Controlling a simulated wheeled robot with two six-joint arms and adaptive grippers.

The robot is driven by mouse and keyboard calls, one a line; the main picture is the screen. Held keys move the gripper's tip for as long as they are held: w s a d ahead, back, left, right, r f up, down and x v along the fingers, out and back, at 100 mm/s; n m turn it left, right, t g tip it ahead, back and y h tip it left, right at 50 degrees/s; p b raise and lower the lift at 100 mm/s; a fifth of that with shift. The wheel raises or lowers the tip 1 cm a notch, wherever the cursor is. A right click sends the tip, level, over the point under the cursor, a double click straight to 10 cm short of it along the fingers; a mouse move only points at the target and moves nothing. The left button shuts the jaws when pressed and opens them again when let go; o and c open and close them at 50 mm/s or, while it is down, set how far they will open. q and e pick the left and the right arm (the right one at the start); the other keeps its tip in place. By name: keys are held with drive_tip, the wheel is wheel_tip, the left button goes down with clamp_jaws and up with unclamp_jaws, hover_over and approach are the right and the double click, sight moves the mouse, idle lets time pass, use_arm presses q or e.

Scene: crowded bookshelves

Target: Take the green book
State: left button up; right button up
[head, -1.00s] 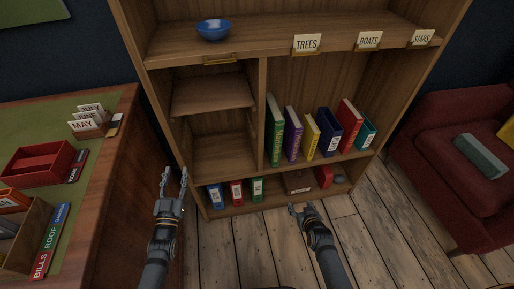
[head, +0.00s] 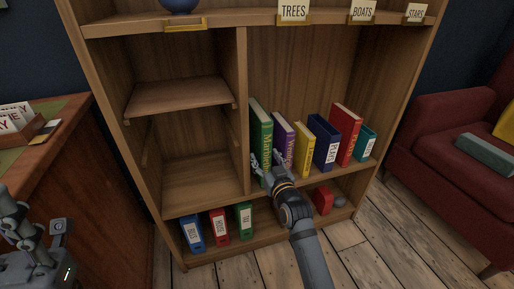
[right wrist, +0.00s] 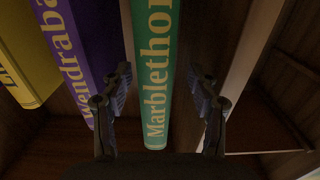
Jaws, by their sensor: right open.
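The tall green book (head: 261,131), lettered "Marblethor…" in the right wrist view (right wrist: 153,70), stands upright at the left end of a row on the middle shelf. My right gripper (head: 266,161) is in front of the lower part of its spine. In the right wrist view the gripper (right wrist: 165,88) is open, with one finger on each side of the spine. The left finger overlaps the purple book (right wrist: 88,55) in the picture. I cannot tell whether the fingers touch anything.
The purple book (head: 283,138) stands just right of the green one, then yellow (head: 304,148), blue, red and teal books. A wooden divider (head: 241,110) is close on the left. Lower down are blue, red and green binders (head: 245,219). A red sofa (head: 450,150) stands right.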

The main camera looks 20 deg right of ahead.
drive_tip(key=shift+w, duration=0.3)
drive_tip(key=w+b, duration=0.3)
drive_tip(key=w, duration=0.2)
drive_tip(key=shift+d+r, duration=0.1)
drive_tip(key=shift+d, duration=0.05)
clamp_jaws()
drive_tip(key=shift+r, duration=0.3)
